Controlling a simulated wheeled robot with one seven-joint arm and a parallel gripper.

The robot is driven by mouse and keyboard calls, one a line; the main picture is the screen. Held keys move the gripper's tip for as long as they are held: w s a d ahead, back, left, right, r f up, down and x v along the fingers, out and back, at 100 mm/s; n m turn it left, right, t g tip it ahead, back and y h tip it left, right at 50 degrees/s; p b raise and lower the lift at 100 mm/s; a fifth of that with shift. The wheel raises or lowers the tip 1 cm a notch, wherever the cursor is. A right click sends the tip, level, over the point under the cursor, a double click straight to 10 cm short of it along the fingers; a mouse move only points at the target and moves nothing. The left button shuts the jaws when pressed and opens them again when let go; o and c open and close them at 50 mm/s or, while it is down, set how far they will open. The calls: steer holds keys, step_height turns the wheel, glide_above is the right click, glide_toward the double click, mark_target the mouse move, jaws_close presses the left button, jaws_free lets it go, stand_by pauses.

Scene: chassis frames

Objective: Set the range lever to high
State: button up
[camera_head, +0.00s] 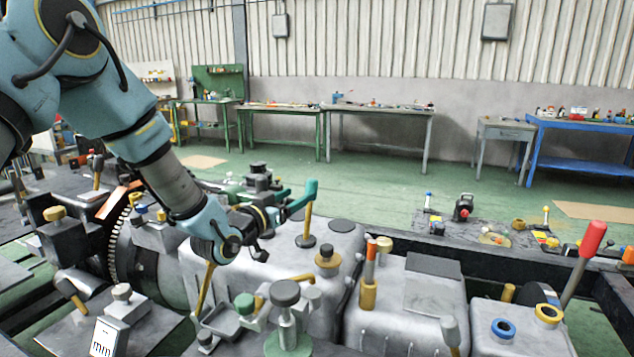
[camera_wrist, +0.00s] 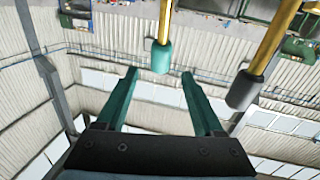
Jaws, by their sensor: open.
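My gripper (camera_head: 298,203) is open above the grey gearbox housing, its teal fingers pointing right. In the wrist view my gripper (camera_wrist: 160,73) frames a lever with a teal knob (camera_wrist: 162,57) on a brass stem; the knob lies between the fingertips or just beyond them. In the head view this lever's teal knob (camera_head: 311,188) tops a brass stem (camera_head: 308,222) rising from a dark base. Another brass lever with a dark grey knob (camera_wrist: 243,92) is right of the fingers in the wrist view. No label shows which is the range lever.
An orange-topped lever (camera_head: 370,262), a red-handled lever (camera_head: 586,255) and a green-based fitting (camera_head: 288,320) stand on the chassis. Small parts lie on a dark surface (camera_head: 470,237) behind. Workbenches (camera_head: 378,110) line the far wall. Green floor between is mostly clear.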

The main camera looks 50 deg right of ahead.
mark_target(309, 187)
steer(key=d+p, duration=0.1)
steer(key=d, duration=0.2)
steer(key=d+p, duration=0.1)
steer(key=d, duration=0.2)
steer(key=d+p, duration=0.1)
steer(key=d, duration=0.2)
steer(key=shift+w+d+r, duration=0.1)
steer(key=shift+w+r, duration=0.05)
steer(key=shift+w, duration=0.15)
steer(key=shift+w+d+p, duration=0.1)
steer(key=shift+d+p, duration=0.3)
steer(key=shift+d, duration=0.3)
jaws_close()
stand_by(0.4)
